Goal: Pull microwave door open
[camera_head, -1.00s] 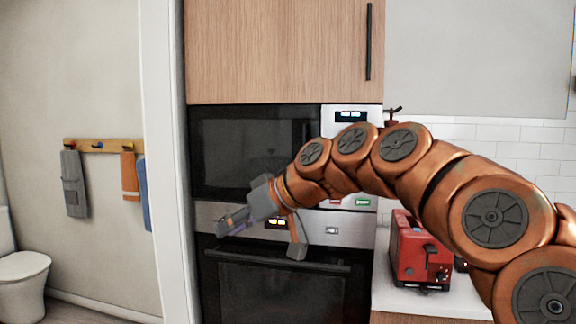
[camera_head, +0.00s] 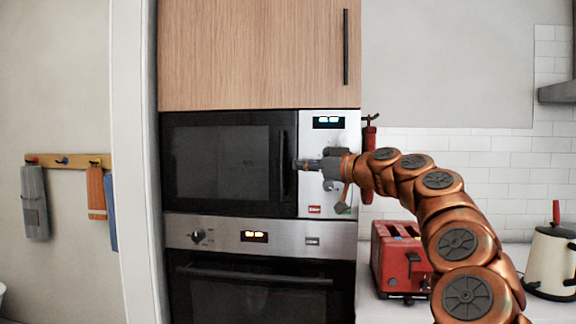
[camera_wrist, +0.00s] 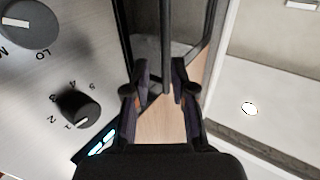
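The microwave (camera_head: 225,160) is built into the cabinet, with a dark glass door that looks closed. Its dark upright handle (camera_head: 284,160) runs along the door's right edge. My gripper (camera_head: 299,165) is at the handle's height, with its fingertips at the handle. In the wrist view my gripper (camera_wrist: 161,75) is open, with a finger on each side of the handle (camera_wrist: 166,40). The right finger looks closer to the bar; I cannot tell if it touches. The gripper partly hides the control panel (camera_head: 330,195) in the head view.
An oven (camera_head: 255,285) with a bar handle sits below, and a wooden cupboard (camera_head: 250,55) above. A red toaster (camera_head: 400,265) and a cream kettle (camera_head: 553,260) stand on the counter at right. A white wall edge (camera_head: 135,200) borders the left side.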

